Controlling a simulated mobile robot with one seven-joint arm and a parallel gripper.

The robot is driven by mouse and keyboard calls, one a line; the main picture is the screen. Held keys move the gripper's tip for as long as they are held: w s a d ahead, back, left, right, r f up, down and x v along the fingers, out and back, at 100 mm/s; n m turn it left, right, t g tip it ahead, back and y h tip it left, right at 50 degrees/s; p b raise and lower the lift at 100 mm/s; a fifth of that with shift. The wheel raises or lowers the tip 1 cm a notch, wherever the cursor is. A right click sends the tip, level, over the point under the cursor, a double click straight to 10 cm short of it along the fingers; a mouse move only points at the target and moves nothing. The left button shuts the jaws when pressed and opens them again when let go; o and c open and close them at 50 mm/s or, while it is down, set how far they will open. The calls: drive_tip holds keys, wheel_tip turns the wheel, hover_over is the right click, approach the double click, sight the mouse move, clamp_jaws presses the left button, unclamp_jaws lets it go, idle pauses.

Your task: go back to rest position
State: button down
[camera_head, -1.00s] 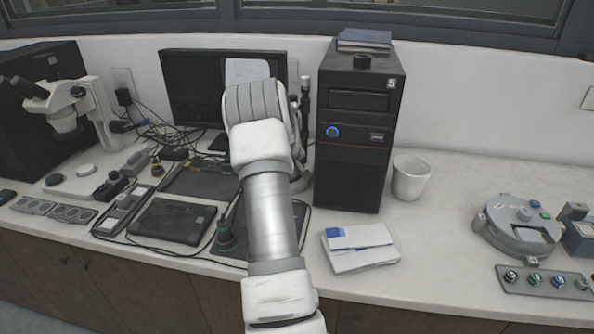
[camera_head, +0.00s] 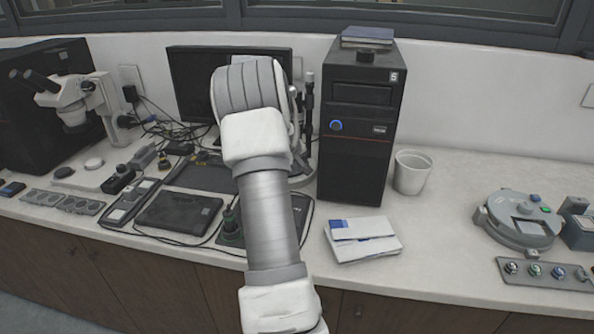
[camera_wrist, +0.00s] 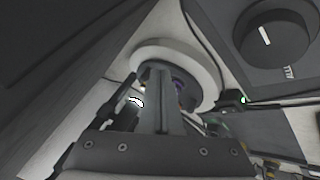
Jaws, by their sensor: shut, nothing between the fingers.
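My arm rises through the middle of the head view, and its wrist hides my gripper there. In the wrist view my gripper (camera_wrist: 158,75) shows from behind, its fingers together with nothing held. Beyond the fingertips is a pale round ring-like part (camera_wrist: 205,62). I cannot tell whether the fingers touch it. In the head view a grey round-lidded press (camera_head: 520,218) sits on the counter at the right, well apart from my arm.
A black tower (camera_head: 355,130) stands close to the right of my arm, with a white cup (camera_head: 411,172) beside it. Booklets (camera_head: 361,239) lie in front. A monitor (camera_head: 195,85) is behind, a microscope (camera_head: 75,100) at the left. A dark knob (camera_wrist: 275,40) is upper right in the wrist view.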

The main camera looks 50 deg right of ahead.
drive_tip(key=s+r, duration=0.1)
drive_tip(key=a+r, duration=0.1)
drive_tip(key=r, duration=0.1)
drive_tip(key=s+a+r, duration=0.1)
drive_tip(key=shift+s+a+r, duration=0.2)
drive_tip(key=shift+s+r, duration=0.15)
drive_tip(key=w+a+r+n+t+y, duration=0.1)
drive_tip(key=a+r, duration=0.5)
drive_tip(key=a, duration=0.4)
drive_tip(key=a+r+t+y+p, duration=0.1)
drive_tip(key=a+r, duration=0.4)
drive_tip(key=a, duration=0.5)
drive_tip(key=w+a+r+n+t+y, duration=0.1)
drive_tip(key=a+r, duration=0.5)
drive_tip(key=a, duration=0.4)
drive_tip(key=s+a+n+y+p, duration=0.1)
drive_tip(key=s+a+n+y, duration=0.2)
drive_tip(key=s+a, duration=1.4)
drive_tip(key=a+y, duration=0.1)
drive_tip(key=a, duration=0.3)
drive_tip(key=shift+f, duration=0.4)
drive_tip(key=shift+w+d, duration=0.1)
